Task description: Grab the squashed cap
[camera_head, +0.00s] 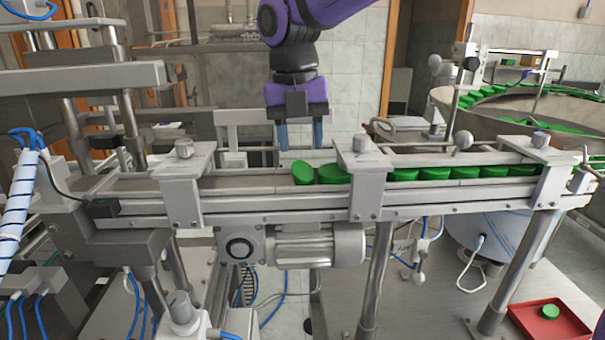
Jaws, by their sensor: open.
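My gripper (300,136) points down above the conveyor, its two blue fingers apart and nothing between them. A tilted green cap (303,172) lies at the left end of the row, just below the fingers. The fingers do not appear to touch either cap.
More green caps (434,173) line the conveyor rail (270,205) to the right. Metal brackets (182,162) (362,165) flank the gap below my gripper. A red tray (525,325) holding a green cap (549,311) is at lower right. A bowl feeder (455,122) stands behind right. The belt left of the tilted cap is clear.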

